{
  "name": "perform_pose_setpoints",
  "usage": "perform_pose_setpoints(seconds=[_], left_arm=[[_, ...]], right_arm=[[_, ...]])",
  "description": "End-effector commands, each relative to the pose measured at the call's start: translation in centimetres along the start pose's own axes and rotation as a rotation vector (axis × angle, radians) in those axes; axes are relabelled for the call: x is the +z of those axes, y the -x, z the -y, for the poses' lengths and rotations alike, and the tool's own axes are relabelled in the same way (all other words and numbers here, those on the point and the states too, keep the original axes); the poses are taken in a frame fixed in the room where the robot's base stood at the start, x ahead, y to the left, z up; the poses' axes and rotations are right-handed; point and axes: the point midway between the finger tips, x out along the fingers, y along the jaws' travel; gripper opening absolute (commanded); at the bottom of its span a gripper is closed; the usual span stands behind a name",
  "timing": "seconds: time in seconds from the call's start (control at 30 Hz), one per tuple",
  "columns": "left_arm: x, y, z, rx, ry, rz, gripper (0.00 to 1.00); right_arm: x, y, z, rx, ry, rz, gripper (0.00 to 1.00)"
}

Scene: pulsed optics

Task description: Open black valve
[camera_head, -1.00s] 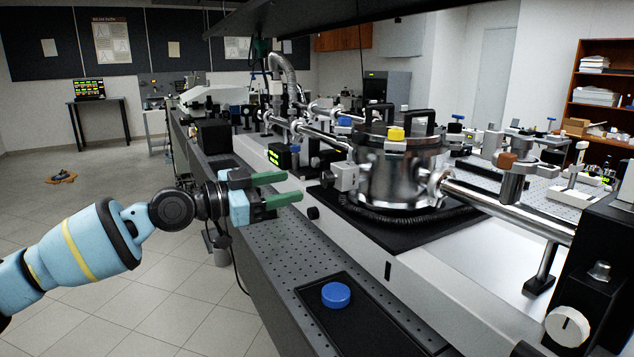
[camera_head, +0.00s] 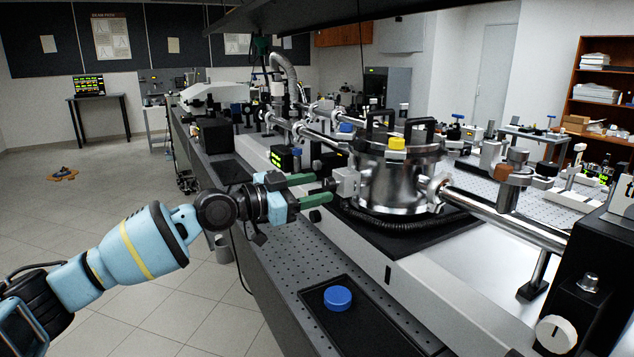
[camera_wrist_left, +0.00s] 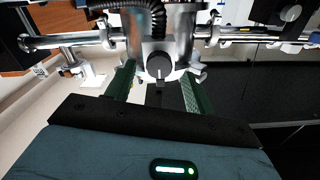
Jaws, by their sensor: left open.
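The black valve knob (camera_head: 328,184) sits on the front of a grey block (camera_head: 346,181) on the side of the shiny metal chamber (camera_head: 395,180). In the left wrist view the round black knob (camera_wrist_left: 159,65) has a pale mark and faces the camera. My left gripper (camera_head: 322,188) is open, with its green fingers pointing at the block. In the wrist view one finger shows on each side of the knob, with a gap to each. I cannot tell whether the fingertips reach past its face. My right gripper is not in view.
A metal beam pipe (camera_head: 500,222) runs right from the chamber. A blue cap (camera_head: 338,297) lies on a black tray (camera_head: 370,325) on the perforated bench edge. A small green-lit display box (camera_head: 284,158) stands left of the chamber.

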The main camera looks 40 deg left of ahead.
Motion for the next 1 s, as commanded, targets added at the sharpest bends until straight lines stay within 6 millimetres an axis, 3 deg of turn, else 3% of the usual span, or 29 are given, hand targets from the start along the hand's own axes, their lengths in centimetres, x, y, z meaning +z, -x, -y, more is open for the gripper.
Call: perform_pose_setpoints(seconds=[0.2,0.57,0.9,1.0], left_arm=[[-0.1,-1.5,-0.1,0.001,0.0,-0.002,0.53],[0.1,-1.7,-0.1,0.002,-0.001,0.002,0.52],[0.0,-1.7,-0.1,0.002,-0.001,0.001,0.09],[0.0,-1.7,-0.1,0.002,0.001,0.001,0.09]], right_arm=[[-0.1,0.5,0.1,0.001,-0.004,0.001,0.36],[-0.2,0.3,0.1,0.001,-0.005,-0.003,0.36],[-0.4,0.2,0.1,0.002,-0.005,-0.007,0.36],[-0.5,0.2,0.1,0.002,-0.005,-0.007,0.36]])
